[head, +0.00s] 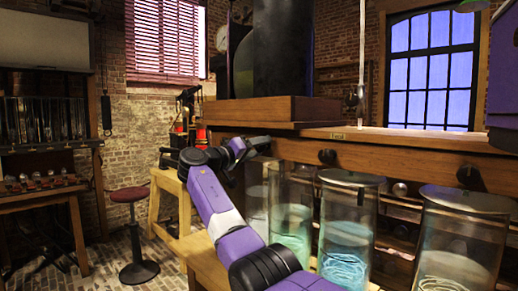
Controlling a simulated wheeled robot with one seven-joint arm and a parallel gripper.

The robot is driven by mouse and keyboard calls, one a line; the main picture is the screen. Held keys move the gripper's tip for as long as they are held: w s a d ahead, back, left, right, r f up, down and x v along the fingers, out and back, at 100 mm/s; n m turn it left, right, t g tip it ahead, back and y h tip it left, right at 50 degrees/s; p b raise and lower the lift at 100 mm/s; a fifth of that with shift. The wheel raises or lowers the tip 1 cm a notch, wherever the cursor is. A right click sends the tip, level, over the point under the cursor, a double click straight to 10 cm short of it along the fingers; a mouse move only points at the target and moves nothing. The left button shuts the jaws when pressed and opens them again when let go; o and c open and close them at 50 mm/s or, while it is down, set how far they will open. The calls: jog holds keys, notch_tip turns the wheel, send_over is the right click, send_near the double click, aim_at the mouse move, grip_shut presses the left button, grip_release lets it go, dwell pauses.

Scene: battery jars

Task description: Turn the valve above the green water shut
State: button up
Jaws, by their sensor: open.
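A glass jar with green-tinted water (291,240) stands in the row below the wooden bench. The jar to its right holds blue-green water (346,262). One black valve knob (327,157) sits on the bench front, above and between these two jars; which one it serves is unclear. Another black knob (470,177) is farther right, above the rightmost jar (461,240). My gripper (262,143) is small and dark at the bench front, up and left of the green jar and left of the nearer knob. Any knob behind it is hidden. No held object shows.
A wooden bench (420,154) runs along the right above the jars. A clear jar (256,210) stands left of the green one. A wooden stand (165,212) and a stool (131,194) are at the left. Brick floor is free between stool and left table.

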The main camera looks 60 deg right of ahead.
jog(key=shift+a, duration=0.1)
jog(key=v, duration=0.7)
jog(key=shift+a, duration=0.25)
jog(key=shift+w, duration=0.1)
